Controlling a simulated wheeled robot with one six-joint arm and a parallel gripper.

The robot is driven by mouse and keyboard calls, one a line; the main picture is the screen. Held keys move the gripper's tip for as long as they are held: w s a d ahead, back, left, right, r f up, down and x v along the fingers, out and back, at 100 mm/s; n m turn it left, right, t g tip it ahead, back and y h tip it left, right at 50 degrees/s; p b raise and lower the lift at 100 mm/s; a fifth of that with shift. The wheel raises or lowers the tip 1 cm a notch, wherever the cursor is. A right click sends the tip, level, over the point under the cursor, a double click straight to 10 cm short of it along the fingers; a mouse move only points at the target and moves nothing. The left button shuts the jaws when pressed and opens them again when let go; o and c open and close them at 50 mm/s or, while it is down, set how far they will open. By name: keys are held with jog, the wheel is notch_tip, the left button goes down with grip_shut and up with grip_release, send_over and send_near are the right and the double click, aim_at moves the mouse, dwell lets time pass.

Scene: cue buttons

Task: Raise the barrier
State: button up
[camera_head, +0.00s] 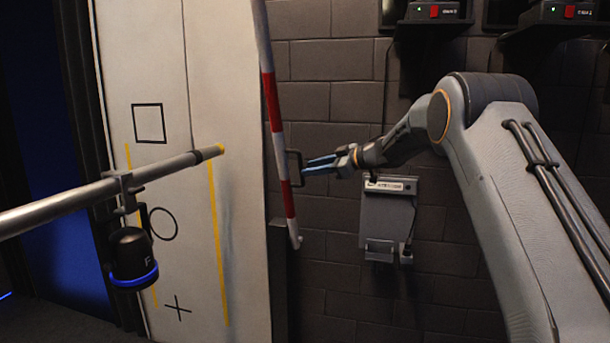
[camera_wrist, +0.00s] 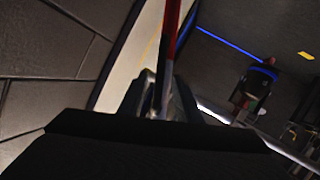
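The barrier (camera_head: 274,115) is a red and white striped pole. It stands steeply, close to upright, in front of a pale panel in the head view, and its lower end is near the wall. A dark bracket-shaped handle (camera_head: 300,178) sticks out from its right side. My gripper (camera_head: 307,165) points left, with its blue fingertips at this handle and a small gap between them. In the wrist view the red part of the barrier (camera_wrist: 170,45) runs up between my fingers (camera_wrist: 163,95). Whether the fingers touch the handle is hidden.
A grey pole (camera_head: 110,188) with a dark, blue-ringed lamp-like device (camera_head: 133,258) reaches in from the left. The pale panel (camera_head: 185,75) bears a square, circle and cross. A grey wall box (camera_head: 388,215) is below my wrist. Two units with red buttons (camera_head: 434,11) are at top right.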

jog(key=v, duration=0.2)
jog(key=shift+s+d+r+b, duration=0.1)
jog(key=shift+s+d+b, duration=0.2)
jog(key=shift+b, duration=0.1)
jog(key=shift+w, duration=0.1)
jog(key=s+d+f+m+t+h+b, duration=0.1)
jog(key=d+f+m+t+h, duration=0.15)
jog(key=d+m, duration=0.2)
jog(key=d+f+m+t+h+b, duration=0.1)
jog(key=d+m+t+h, duration=0.2)
jog(key=d+h, duration=0.15)
jog(key=s+d+f+m+g+h+b, duration=0.2)
jog(key=s+d+f+m+h, duration=0.25)
jog(key=s+d+f, duration=0.55)
jog(key=s+f+m+g, duration=0.1)
jog(key=s+f+g, duration=0.2)
jog(key=s, duration=0.9)
jog(key=s+f+m+g+h+b, duration=0.1)
jog(key=s+f+m+g, duration=0.1)
jog(key=s+f, duration=0.6)
jog(key=s+f+m+g+b, duration=0.1)
jog(key=s+f+g, duration=0.3)
jog(key=s, duration=1.3)
jog(key=shift+d+f+m, duration=0.3)
jog(key=shift+d+f, duration=0.15)
jog(key=shift+f, duration=0.5)
